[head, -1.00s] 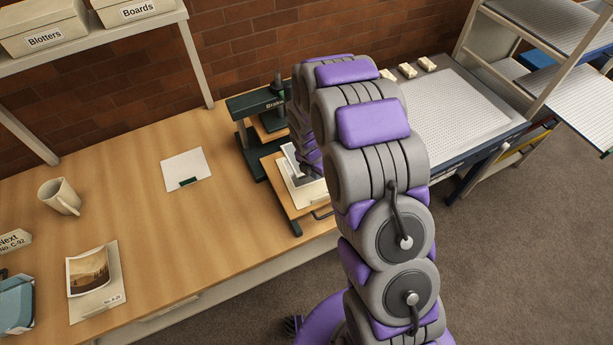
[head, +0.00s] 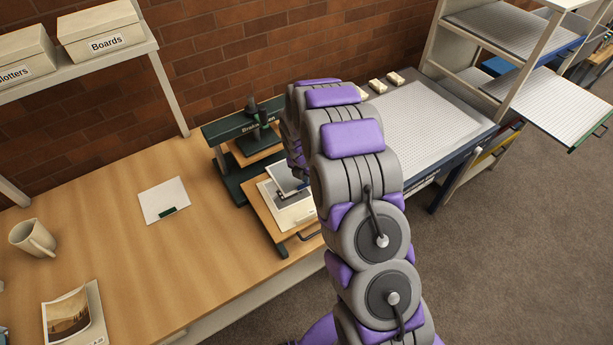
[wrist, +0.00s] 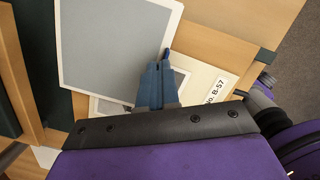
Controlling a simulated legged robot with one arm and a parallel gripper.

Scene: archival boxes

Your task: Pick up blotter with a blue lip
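A flat sheet with a grey face and white border, seemingly the blotter (wrist: 115,40), fills the upper left of the wrist view. A small blue piece at its right edge looks like its lip (wrist: 166,54). My gripper (wrist: 158,70) has its blue-grey fingers close together at this edge and looks shut on it. The sheet shows tilted in the head view (head: 287,177), above a cream mount (head: 297,213) with a picture on the press board. The mount, labelled B-57 (wrist: 205,85), is partly covered by the sheet and fingers. My arm hides part of this area.
A dark green press (head: 228,165) stands behind the board. A white sheet with a green lip (head: 162,200), a mug (head: 33,238) and a mounted photo (head: 68,318) lie left. A perforated table (head: 425,115) and shelf rack (head: 510,60) stand right.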

